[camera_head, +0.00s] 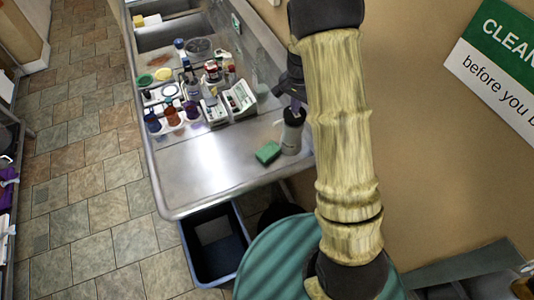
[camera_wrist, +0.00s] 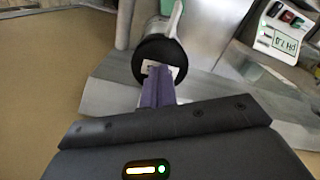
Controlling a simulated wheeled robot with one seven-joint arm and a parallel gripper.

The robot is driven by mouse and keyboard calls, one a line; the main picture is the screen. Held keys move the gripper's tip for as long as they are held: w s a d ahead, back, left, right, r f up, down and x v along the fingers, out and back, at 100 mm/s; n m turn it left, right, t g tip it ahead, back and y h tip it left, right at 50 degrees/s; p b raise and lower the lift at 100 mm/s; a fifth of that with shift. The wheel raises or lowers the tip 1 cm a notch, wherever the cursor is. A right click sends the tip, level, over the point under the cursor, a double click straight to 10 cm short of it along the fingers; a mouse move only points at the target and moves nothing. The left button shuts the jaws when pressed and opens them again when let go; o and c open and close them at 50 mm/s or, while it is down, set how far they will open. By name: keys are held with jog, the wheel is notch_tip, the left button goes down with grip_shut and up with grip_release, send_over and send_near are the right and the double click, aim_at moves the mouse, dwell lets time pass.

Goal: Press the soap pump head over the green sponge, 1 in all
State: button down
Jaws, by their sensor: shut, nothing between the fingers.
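The soap bottle (camera_head: 291,139) is a grey bottle with a black top. It stands on the steel counter near the wall side. The green sponge (camera_head: 267,152) lies on the counter just left of its base. My gripper (camera_head: 296,104) is shut and empty, its purple fingers pointing down at the black pump head (camera_head: 294,116). In the wrist view the shut fingers (camera_wrist: 158,72) reach the black pump head (camera_wrist: 150,50), with the bottle body (camera_wrist: 172,18) beyond. I cannot tell whether they touch it or whether it is pressed down.
The steel counter (camera_head: 205,185) is bare at its near end. Several jars, bottles and a white pH meter (camera_head: 240,99) stand farther back; the meter also shows in the wrist view (camera_wrist: 282,32). A dark bin (camera_head: 215,245) stands below the front edge. The wall is close on the right.

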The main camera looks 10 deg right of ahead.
jog(key=shift+f, duration=0.35)
jog(key=shift+f+b, duration=0.25)
jog(key=shift+b, duration=0.05)
jog(key=shift+r, duration=0.1)
jog(key=shift+r+p, duration=1.15)
jog(key=shift+r, duration=0.3)
notch_tip(320, 180, up, 6)
jog(key=p, duration=0.4)
jog(key=shift+p, duration=0.3)
